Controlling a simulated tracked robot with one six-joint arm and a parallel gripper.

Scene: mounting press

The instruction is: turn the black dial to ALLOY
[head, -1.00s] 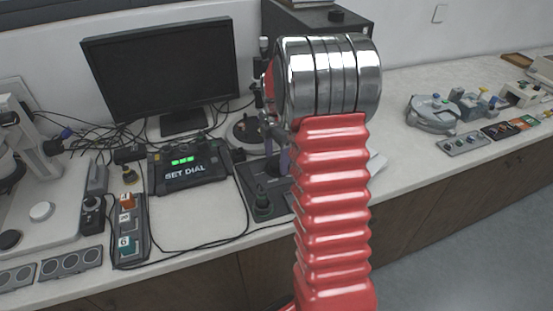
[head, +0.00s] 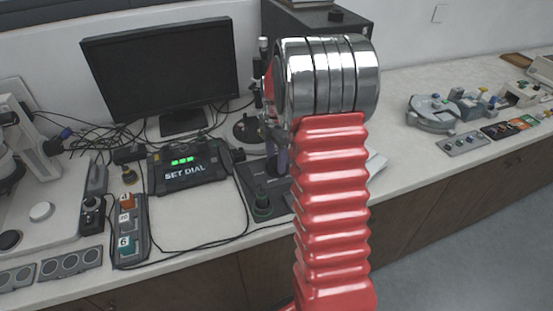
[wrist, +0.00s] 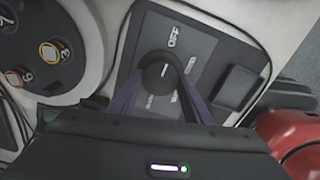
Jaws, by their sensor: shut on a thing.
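The black dial (wrist: 157,80) sits on a dark plate (wrist: 205,46) in the wrist view. A short white pointer line shows on its top. Pale labels stand around it: OFF reads at the upper right, and the others are too small to read surely. My gripper (wrist: 160,86) is shut on the dial, one purple-grey finger on each side. In the head view the fingers show partly beside my red arm, over the dark plate (head: 258,178); the dial itself is hidden there. A black display box (head: 190,165) reads SET DIAL, with green marks above.
A black monitor (head: 160,75) and loose cables stand at the back. A numbered button strip (head: 131,230) lies left of the display. In the wrist view a round dark holder (wrist: 45,45) with numbered spots is close on the left.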

